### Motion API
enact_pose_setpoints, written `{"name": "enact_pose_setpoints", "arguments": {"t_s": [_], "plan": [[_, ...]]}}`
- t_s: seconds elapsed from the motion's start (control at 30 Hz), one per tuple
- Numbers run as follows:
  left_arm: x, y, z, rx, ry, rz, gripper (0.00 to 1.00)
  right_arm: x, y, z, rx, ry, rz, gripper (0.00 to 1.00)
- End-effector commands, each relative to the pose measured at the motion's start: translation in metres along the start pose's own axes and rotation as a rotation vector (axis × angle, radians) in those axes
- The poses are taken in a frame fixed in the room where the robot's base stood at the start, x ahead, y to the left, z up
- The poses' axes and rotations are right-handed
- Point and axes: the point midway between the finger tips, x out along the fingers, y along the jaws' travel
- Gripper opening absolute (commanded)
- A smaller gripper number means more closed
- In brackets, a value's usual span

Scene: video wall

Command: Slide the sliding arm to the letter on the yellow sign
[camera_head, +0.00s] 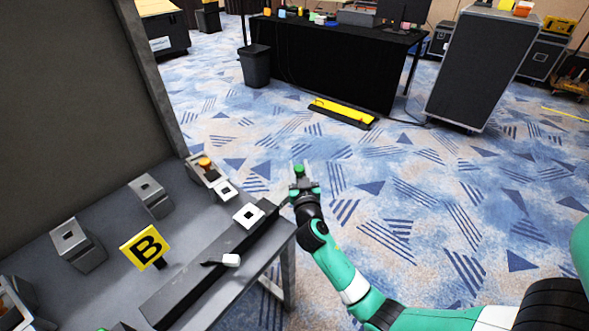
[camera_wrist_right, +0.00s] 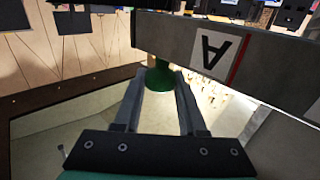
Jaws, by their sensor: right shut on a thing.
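The yellow sign (camera_head: 145,246) with a black letter B stands on the grey table, behind a long dark rail (camera_head: 200,270). My right gripper (camera_head: 303,182) is just beyond the rail's right end, off the table edge. In the right wrist view its two fingers close around a green knob (camera_wrist_right: 160,77), which sits under a grey bar (camera_wrist_right: 275,70). The bar carries a white label with a letter A (camera_wrist_right: 215,52), upside down, and a red line beside it. I cannot tell which part is the sliding arm. My left gripper is not in view.
A white block (camera_head: 249,215) with a black square and a small white piece (camera_head: 232,260) are at the rail. Grey blocks (camera_head: 150,196) and a box with an orange button (camera_head: 204,163) stand behind. Carpet (camera_head: 400,190) to the right is open.

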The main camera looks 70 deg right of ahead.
Motion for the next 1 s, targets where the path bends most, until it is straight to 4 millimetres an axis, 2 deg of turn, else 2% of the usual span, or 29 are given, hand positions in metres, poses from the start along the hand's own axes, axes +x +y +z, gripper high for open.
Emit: {"name": "enact_pose_setpoints", "arguments": {"t_s": [0.27, 0.3, 0.43, 0.77, 0.87, 1.0], "plan": [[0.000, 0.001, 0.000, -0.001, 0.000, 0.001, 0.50, 0.000, 0.000, 0.002, 0.001, -0.006, -0.001, 0.00], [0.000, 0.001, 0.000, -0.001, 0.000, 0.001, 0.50, 0.000, 0.000, 0.002, 0.001, -0.006, -0.001, 0.46], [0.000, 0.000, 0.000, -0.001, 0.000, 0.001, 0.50, 0.000, 0.000, 0.002, 0.001, -0.005, -0.001, 0.69], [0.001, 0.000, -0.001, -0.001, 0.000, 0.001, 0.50, -0.002, -0.001, 0.002, 0.001, -0.005, -0.002, 0.70], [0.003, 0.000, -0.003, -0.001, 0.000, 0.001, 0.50, -0.012, -0.001, 0.001, 0.001, -0.006, -0.003, 0.70], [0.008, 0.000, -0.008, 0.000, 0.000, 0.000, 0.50, -0.042, -0.002, 0.001, -0.001, -0.007, -0.006, 0.70]]}}
